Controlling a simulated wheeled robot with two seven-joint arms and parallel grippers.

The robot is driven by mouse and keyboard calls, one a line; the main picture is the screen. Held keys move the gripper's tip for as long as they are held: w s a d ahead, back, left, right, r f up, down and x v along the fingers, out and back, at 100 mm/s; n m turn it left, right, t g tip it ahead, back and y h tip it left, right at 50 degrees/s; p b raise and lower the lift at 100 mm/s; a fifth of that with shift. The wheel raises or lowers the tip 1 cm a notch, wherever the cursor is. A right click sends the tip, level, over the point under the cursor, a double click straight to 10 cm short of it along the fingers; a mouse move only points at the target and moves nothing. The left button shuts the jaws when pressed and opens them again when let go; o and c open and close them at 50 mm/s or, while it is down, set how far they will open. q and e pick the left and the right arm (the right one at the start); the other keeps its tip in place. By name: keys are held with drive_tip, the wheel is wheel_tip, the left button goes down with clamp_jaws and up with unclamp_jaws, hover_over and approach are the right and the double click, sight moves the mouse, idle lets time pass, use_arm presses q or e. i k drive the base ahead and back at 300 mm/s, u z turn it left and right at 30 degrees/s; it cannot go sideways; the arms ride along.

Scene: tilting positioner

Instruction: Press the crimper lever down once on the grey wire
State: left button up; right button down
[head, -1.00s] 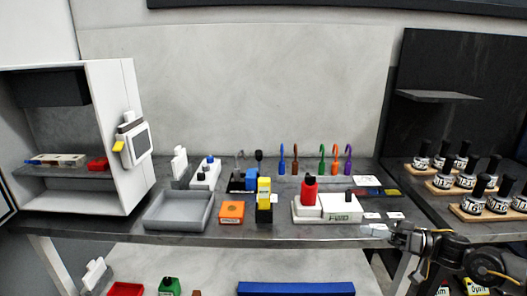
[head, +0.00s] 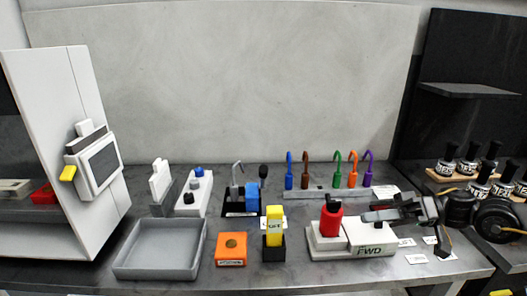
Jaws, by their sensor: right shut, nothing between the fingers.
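The crimper (head: 237,207) is a small black station with a blue block, at the middle back of the bench. Its lever (head: 263,180) stands upright with a black knob on top. The grey wire (head: 235,170), a thin hooked piece, stands upright at the crimper's left part; its lower end is hidden. My right gripper (head: 368,207) comes in from the right, shut and empty, above the right end of the white FWD block and well to the right of the lever. My left gripper is out of view.
A rack (head: 325,194) holds several coloured hooked wires behind. The white FWD block (head: 375,238) with a red part (head: 331,220) and a yellow item (head: 274,228) stand in front. A grey tray (head: 158,265) and orange box (head: 231,248) lie left.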

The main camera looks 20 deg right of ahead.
sight(264, 169)
drive_tip(key=i, duration=1.15)
